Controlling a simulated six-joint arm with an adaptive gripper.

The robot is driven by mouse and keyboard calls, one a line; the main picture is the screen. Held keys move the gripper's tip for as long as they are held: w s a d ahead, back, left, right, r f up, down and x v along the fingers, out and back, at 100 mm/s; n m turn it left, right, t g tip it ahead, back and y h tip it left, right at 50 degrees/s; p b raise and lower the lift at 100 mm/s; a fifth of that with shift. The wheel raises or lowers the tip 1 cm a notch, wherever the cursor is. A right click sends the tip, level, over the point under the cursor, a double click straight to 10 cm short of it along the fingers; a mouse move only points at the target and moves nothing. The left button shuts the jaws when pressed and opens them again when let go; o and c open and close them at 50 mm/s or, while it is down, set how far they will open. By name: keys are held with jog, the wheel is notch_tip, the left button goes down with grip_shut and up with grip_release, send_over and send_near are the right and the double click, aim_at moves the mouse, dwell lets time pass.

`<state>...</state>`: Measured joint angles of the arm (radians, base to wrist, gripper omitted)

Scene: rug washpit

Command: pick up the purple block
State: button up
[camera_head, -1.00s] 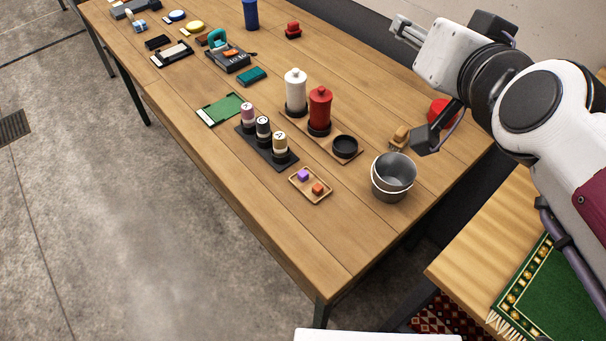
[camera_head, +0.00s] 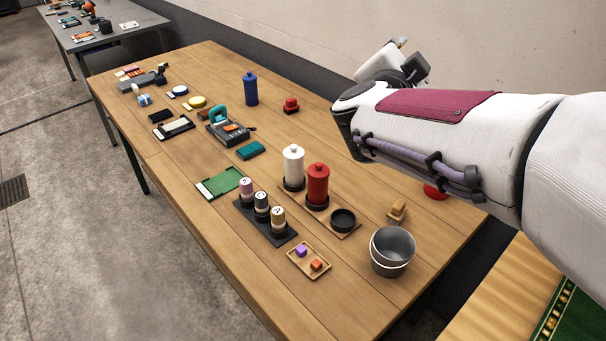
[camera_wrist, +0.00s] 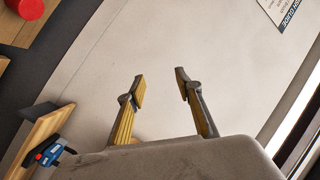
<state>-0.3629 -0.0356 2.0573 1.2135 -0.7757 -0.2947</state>
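The purple block (camera_head: 301,251) lies in a small wooden tray (camera_head: 295,262) near the table's front edge in the head view. An orange-red block (camera_head: 316,265) lies beside it in the same tray. In the wrist view my gripper (camera_wrist: 160,84) is open and empty, with its two fingers apart against a pale wall. In the head view my arm crosses the upper right, well above and away from the tray, and the fingers cannot be made out there. The purple block is not in the wrist view.
Metal cups (camera_head: 391,252) stand right of the tray. A black rack (camera_head: 263,220) with several labelled bottles stands behind it. A white canister (camera_head: 293,165) and a red canister (camera_head: 317,184) stand further back.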

jog(key=w+a+f+m+g+h, duration=0.2)
jog(key=a+f+g+h, duration=0.15)
jog(key=f, duration=0.55)
jog(key=n+g+h, duration=0.2)
jog(key=g, duration=0.1)
send_over(277, 271)
jog(key=w+d, duration=0.5)
jog(key=w, duration=0.1)
notch_tip(277, 271, down, 24)
jog(key=s+a+f+n, duration=0.1)
jog(key=s+a+f, duration=0.1)
jog(key=f, duration=0.1)
jog(key=s+a+f+n+t, duration=0.1)
jog(key=s+a+f, duration=0.1)
jog(key=s+f, duration=0.1)
jog(key=s+a+f+n, duration=0.1)
jog(key=s+a+f, duration=0.2)
jog(key=f, duration=0.1)
jog(key=shift+f+t, duration=0.35)
jog(key=shift+f, duration=0.05)
jog(key=shift+x, duration=1.35)
jog(key=shift+w+d+r, duration=0.1)
